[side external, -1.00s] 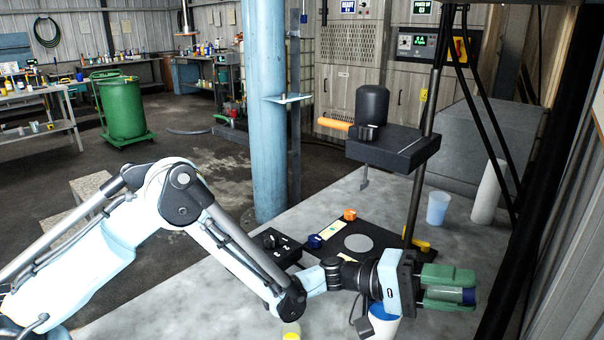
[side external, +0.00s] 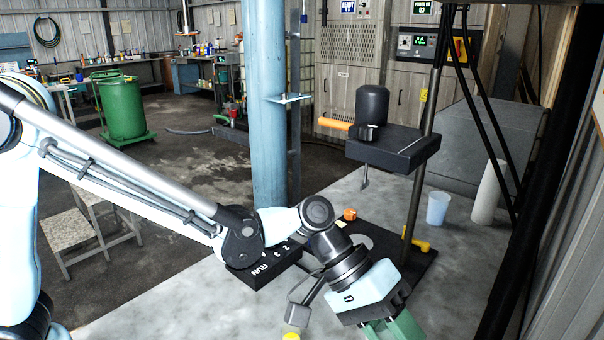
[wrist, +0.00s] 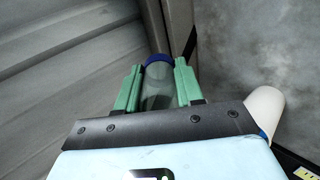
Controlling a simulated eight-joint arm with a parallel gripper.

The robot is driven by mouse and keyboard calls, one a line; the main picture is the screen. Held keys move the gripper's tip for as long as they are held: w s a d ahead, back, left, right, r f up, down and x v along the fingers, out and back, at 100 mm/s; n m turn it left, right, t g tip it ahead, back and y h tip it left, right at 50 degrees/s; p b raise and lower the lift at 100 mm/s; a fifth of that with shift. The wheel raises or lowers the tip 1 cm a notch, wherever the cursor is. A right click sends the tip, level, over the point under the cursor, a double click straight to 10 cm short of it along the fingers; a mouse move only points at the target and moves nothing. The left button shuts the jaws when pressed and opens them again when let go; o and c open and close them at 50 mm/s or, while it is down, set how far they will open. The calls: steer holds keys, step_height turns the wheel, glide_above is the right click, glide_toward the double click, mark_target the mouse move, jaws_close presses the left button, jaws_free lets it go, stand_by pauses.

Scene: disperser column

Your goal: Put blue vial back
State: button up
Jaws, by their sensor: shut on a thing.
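The blue vial shows in the wrist view as a clear, greyish tube (wrist: 157,92) with a blue cap (wrist: 158,60). My gripper (wrist: 159,80) is shut on it, with one green finger on each side. In the side view my gripper (side external: 394,328) points down at the bottom edge, where its fingers are partly cut off. The vial cannot be seen in that view. No holder for the vial can be made out clearly.
A translucent cup (side external: 437,207) and white cylinder (side external: 488,192) stand right. A black control box (side external: 262,268) lies left. A white cylindrical thing (wrist: 264,106) is beside my gripper.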

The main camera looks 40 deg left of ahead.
steer(key=s+a+f+n+y, duration=0.1)
steer(key=s+a+y, duration=0.4)
steer(key=a+y, duration=0.15)
steer(key=n+y, duration=0.3)
steer(key=y, duration=0.1)
glide_above(255, 317)
steer(key=shift+h, duration=0.25)
steer(key=f, duration=0.6)
steer(key=shift+s+d, duration=0.3)
steer(key=shift+d, duration=0.1)
steer(key=shift+w+a+f, duration=0.25)
steer(key=shift+w+a, duration=0.05)
steer(key=shift+a, duration=0.05)
steer(key=shift+f, duration=2)
steer(key=shift+f, duration=0.1)
steer(key=o, duration=1)
